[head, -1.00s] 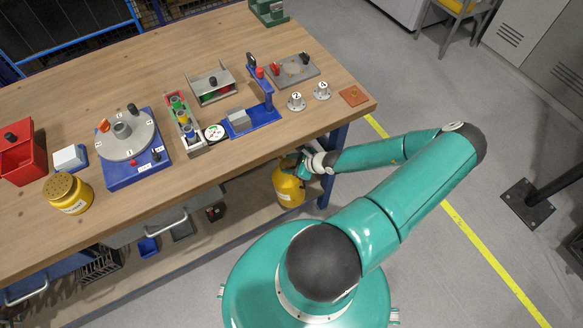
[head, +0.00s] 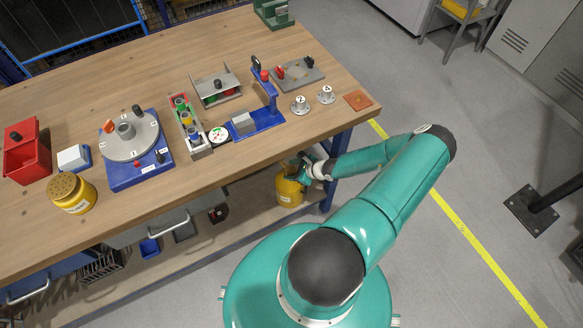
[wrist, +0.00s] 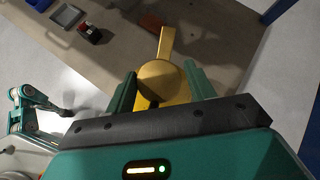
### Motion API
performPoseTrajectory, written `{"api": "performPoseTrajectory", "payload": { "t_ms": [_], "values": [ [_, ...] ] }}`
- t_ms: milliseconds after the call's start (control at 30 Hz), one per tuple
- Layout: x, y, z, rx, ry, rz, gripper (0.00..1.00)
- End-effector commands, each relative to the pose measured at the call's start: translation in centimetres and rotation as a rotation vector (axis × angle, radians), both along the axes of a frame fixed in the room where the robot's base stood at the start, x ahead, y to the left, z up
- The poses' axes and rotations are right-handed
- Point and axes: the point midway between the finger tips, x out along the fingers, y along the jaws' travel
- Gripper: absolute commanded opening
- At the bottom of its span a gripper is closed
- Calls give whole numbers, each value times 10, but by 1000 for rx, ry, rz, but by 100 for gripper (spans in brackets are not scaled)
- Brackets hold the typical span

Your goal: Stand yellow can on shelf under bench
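The yellow can (head: 289,193) is under the front edge of the bench near its right end. My gripper (head: 302,171) is at the can's top. In the wrist view the can (wrist: 160,78) sits between the two green fingers (wrist: 160,92), which close on it from both sides; its narrow yellow spout points away from me. The lower shelf (head: 250,208) lies below the bench top and also shows in the wrist view (wrist: 115,55). I cannot tell whether the can's base touches the shelf.
On the shelf to the left are a blue bin (head: 149,248), a grey bin (head: 184,231) and a small dark red-and-black item (head: 217,213). A blue bench leg (head: 334,165) stands close right of the can. Another yellow container (head: 72,193), with a perforated lid, is on the bench top.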

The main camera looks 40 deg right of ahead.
Motion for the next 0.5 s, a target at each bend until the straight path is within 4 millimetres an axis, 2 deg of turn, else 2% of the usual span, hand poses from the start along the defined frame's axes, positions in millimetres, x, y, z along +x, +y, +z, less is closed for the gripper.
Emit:
{"api": "performPoseTrajectory", "payload": {
  "t_ms": [333,500],
  "values": [
    [1,0,3,1,-6,0,66],
    [-9,-4,11,0,-7,0,66]
  ]
}}
